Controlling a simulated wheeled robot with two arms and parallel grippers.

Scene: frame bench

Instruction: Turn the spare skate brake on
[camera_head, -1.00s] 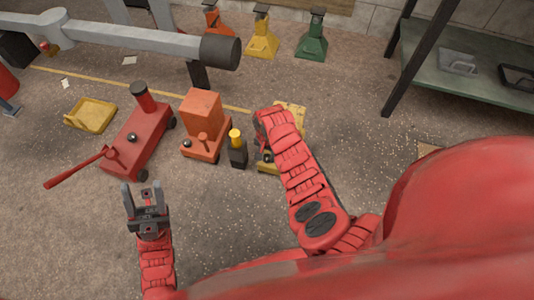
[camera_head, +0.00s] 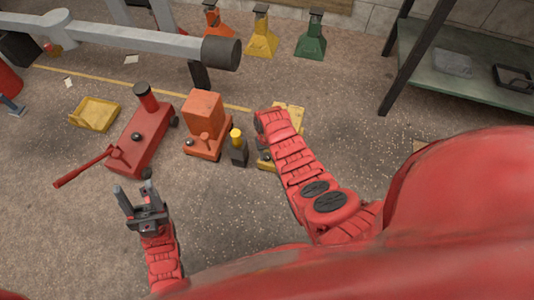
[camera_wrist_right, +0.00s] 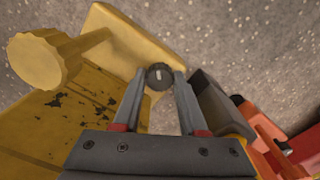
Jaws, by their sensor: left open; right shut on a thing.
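A yellow skate (camera_head: 290,113) stands on the floor, partly hidden behind my right arm in the head view. In the right wrist view its worn yellow body (camera_wrist_right: 75,112) and pale yellow end plate (camera_wrist_right: 125,38) show. A small dark round knob (camera_wrist_right: 159,74) with a white mark sits by the end plate. My right gripper (camera_wrist_right: 158,80) is shut on this knob, one finger on each side. The white mark points roughly along the fingers. My left gripper (camera_head: 138,197) is open and empty, above the floor in front of the red jack.
Left of the skate stand a dark bottle jack with a yellow cap (camera_head: 238,149), an orange machine (camera_head: 203,112) and a red jack (camera_head: 137,140) with a long handle. A yellow tray (camera_head: 94,113) lies further left. A green shelf (camera_head: 470,82) stands at right.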

